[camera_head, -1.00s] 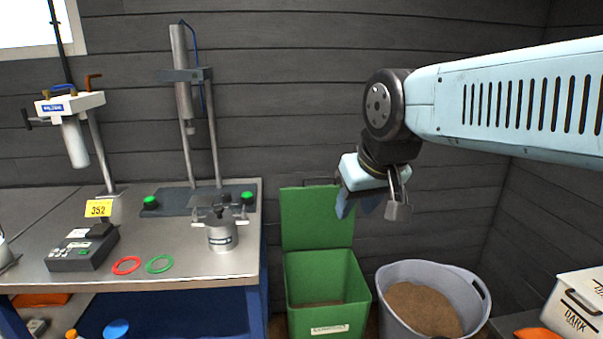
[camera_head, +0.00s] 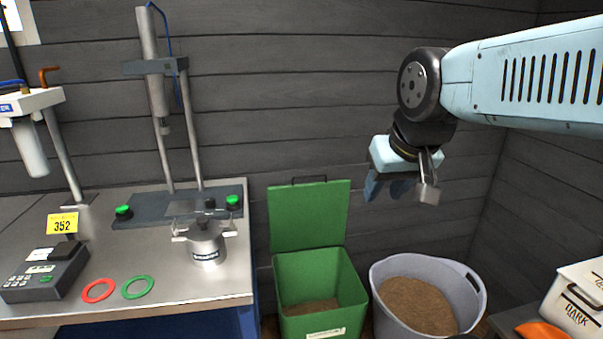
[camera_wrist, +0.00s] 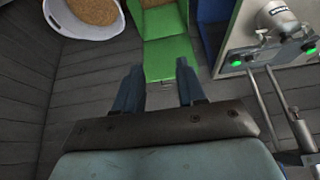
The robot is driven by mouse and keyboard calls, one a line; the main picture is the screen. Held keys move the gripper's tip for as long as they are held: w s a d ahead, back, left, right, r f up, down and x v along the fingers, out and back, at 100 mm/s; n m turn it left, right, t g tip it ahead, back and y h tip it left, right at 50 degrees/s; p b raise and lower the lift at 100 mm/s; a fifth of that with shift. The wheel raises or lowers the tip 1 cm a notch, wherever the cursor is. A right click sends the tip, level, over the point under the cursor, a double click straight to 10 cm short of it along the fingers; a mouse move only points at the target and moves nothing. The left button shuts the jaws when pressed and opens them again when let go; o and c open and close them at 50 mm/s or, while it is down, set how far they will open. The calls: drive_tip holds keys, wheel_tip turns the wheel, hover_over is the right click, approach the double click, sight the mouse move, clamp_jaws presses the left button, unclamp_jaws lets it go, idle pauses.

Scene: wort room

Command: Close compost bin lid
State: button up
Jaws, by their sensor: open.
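The green compost bin (camera_head: 318,292) stands on the floor right of the steel bench. Its green lid (camera_head: 309,216) is open, raised upright behind the bin near the wall, with a dark handle (camera_head: 309,179) on its top edge. Brown material lies inside the bin. My gripper (camera_head: 386,190) is above and to the right of the lid, fingers pointing down, open and empty. In the wrist view the lid (camera_wrist: 168,60) lies beyond and between the two blue fingers (camera_wrist: 160,88), apart from them. The handle does not show clearly there.
A grey tub of brown grain (camera_head: 425,303) stands right of the bin. A white box marked DARK (camera_head: 580,300) is at far right. The steel bench (camera_head: 190,285) at left holds a capping stand, a keypad and red and green rings. The dark plank wall is close behind.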

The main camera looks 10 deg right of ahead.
drive_tip(key=w+r+m, duration=0.2)
drive_tip(key=w+r, duration=0.1)
drive_tip(key=w, duration=0.5)
drive_tip(key=w+r+m, duration=0.3)
drive_tip(key=w, duration=0.5)
drive_tip(key=m+g, duration=0.3)
drive_tip(key=m, duration=1)
hover_over(307, 176)
drive_tip(key=s, duration=0.3)
drive_tip(key=s+x, duration=0.2)
drive_tip(key=x, duration=0.7)
drive_tip(key=s+f+x, duration=0.1)
drive_tip(key=s+x, duration=0.1)
drive_tip(key=x, duration=2)
drive_tip(key=shift+d+f, duration=0.1)
drive_tip(key=shift+f, duration=0.05)
clamp_jaws()
